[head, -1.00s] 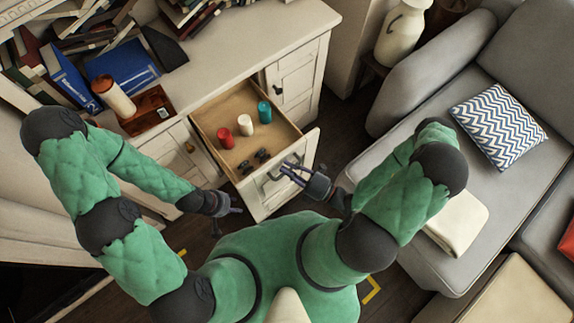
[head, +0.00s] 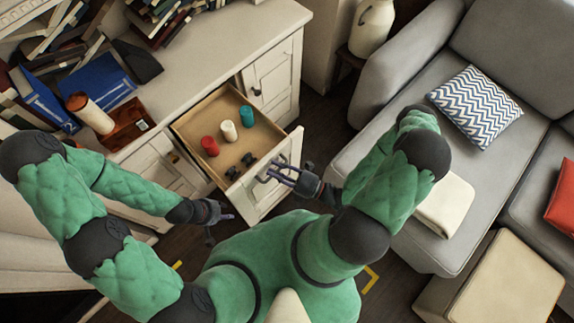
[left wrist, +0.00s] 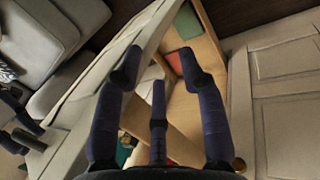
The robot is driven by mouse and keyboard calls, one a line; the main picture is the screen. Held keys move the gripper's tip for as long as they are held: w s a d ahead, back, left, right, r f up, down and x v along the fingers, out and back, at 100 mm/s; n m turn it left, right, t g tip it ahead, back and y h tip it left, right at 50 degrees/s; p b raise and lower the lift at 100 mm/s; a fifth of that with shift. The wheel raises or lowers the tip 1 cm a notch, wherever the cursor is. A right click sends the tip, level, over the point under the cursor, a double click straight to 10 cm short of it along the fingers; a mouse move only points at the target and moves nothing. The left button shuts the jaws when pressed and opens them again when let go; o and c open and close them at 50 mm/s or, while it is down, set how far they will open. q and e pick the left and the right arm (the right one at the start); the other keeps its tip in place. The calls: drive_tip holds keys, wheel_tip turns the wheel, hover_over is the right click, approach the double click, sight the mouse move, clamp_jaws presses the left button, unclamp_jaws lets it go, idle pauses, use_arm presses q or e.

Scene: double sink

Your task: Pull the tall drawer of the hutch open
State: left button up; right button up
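The hutch's tall drawer (head: 283,197) stands pulled out in the head view, its cream front facing me and its wooden inside showing. Red, white and teal cups and small dark items lie in it. My right gripper (head: 272,173) is at the upper part of the drawer front, by the handle (head: 264,177); whether its fingers close on the handle is too small to tell. My left gripper (head: 231,217) is left of the drawer front, empty. In the left wrist view its fingers (left wrist: 158,72) are spread, with the drawer behind them.
The hutch top (head: 215,50) holds books, a blue binder (head: 105,80) and a cylinder (head: 90,113). A cabinet door (head: 270,75) is right of the drawer. A grey sofa (head: 400,75) and cream ottoman (head: 508,290) stand right. Dark floor lies between hutch and sofa.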

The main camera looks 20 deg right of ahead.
drive_tip(key=shift+d, duration=0.1)
drive_tip(key=v, duration=1.2)
idle(0.4)
